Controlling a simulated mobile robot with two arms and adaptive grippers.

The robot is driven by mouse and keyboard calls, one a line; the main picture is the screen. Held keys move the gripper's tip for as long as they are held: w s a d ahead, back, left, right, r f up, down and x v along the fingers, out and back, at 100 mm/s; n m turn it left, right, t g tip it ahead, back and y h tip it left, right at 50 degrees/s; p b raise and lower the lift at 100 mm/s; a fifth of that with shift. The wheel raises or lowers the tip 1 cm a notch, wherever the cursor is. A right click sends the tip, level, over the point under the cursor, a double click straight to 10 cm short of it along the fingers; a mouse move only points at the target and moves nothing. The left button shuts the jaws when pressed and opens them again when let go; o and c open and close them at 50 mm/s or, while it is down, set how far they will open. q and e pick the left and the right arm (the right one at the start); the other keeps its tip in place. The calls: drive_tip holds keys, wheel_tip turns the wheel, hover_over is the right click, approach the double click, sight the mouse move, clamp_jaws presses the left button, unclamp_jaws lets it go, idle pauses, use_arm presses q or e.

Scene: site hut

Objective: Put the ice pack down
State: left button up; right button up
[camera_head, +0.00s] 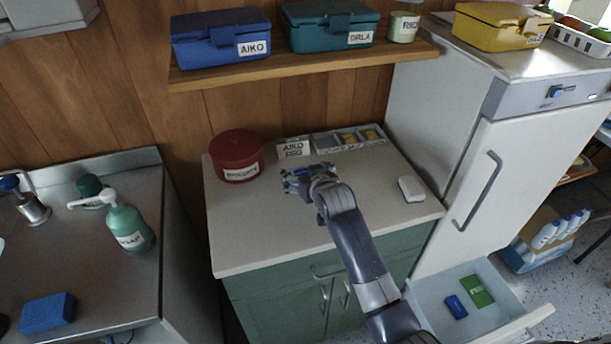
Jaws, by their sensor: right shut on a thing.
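My right gripper (298,183) reaches over the white top of the green cabinet, left of its middle. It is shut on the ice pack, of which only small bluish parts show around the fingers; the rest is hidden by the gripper. I cannot tell whether the pack touches the countertop (270,238). My left gripper is not in view.
An open drawer (425,292) below the fridge (510,165) holds blue and green packs.

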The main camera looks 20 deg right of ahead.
drive_tip(key=shift+f, duration=0.55)
drive_tip(key=o, duration=0.8)
drive_tip(key=shift+f, duration=0.2)
drive_tip(key=o, duration=0.4)
drive_tip(key=shift+r, duration=0.1)
